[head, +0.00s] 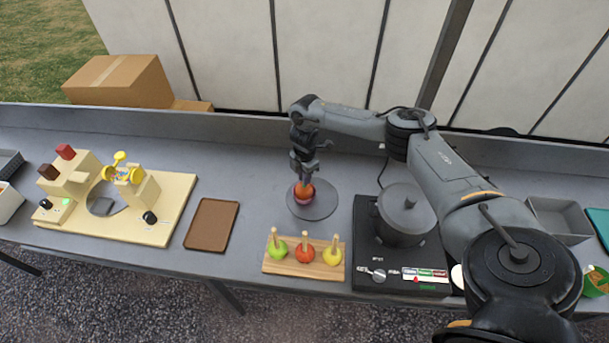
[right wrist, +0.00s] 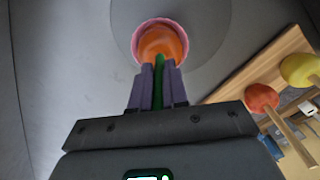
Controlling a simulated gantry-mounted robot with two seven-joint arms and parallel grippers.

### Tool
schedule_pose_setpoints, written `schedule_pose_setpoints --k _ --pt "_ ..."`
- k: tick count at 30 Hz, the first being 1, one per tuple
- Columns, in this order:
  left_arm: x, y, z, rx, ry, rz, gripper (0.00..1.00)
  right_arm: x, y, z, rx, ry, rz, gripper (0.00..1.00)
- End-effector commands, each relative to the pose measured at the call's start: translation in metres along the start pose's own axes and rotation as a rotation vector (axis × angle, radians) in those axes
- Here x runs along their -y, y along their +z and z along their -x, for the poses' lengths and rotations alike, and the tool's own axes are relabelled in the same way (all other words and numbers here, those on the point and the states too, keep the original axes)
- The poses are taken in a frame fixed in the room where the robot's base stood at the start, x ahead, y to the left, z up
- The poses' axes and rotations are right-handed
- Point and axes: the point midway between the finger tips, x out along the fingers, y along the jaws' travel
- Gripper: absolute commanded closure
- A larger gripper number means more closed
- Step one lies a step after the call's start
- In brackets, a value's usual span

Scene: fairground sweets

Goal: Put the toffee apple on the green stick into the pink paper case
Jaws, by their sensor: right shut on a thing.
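The orange-red toffee apple (head: 304,188) has a green stick (right wrist: 159,88). My right gripper (right wrist: 159,78) is shut on that stick, above the apple, with the apple hanging stick-up under the fingers. The pink paper case (right wrist: 143,27) surrounds the apple in the right wrist view; whether the apple touches its bottom is hidden. In the head view the case stands on a round grey plate (head: 312,212), with my right gripper (head: 303,175) over it. My left gripper is not in view.
A wooden rack (head: 305,268) with green, red and yellow apples on pale sticks stands in front of the plate. A hotplate with a grey pot (head: 402,215) is to the right. A brown tray (head: 212,224) and a cream machine (head: 120,210) are to the left.

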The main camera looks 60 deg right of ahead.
Motion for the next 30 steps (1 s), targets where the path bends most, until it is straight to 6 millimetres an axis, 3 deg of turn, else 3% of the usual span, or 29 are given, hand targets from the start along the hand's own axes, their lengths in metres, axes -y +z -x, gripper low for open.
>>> schedule_pose_setpoints --k 26,27,30 --pt "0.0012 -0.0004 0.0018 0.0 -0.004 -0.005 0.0 0.0 -0.0004 -0.0048 0.0 0.0 0.0 1.0" --pt "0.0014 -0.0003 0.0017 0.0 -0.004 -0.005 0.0 0.0 -0.0004 -0.0048 0.0 0.0 0.0 0.8" --pt "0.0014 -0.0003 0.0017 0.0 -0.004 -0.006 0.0 0.0 -0.0003 -0.0048 0.0 0.0 0.0 0.65"
